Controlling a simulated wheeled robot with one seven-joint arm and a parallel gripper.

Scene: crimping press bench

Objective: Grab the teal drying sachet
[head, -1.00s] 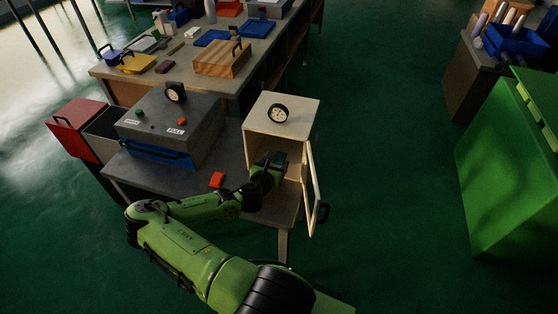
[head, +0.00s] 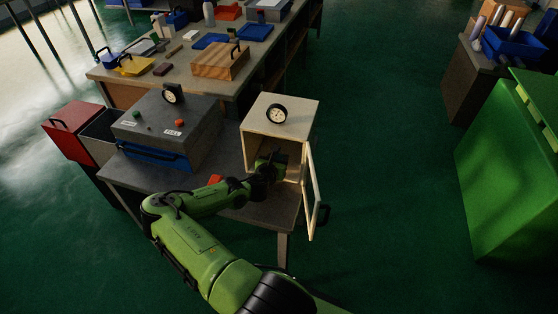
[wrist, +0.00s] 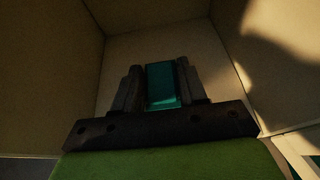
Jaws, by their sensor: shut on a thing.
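The teal drying sachet (wrist: 161,84) shows in the wrist view as a small upright teal block between the two dark fingers of my gripper (wrist: 157,86). The fingers are shut on its two sides. In the head view my gripper (head: 272,160) reaches into the open front of a cream cabinet (head: 260,122), and the sachet cannot be made out there. The wrist view shows the cabinet's pale inner walls around the gripper.
The cabinet door (head: 311,190) stands open on the right, with a dark handle. A round dial (head: 277,114) sits on the cabinet top. A grey press (head: 168,130) stands to the left on the same bench. An orange-red block (head: 215,179) is partly hidden by my arm.

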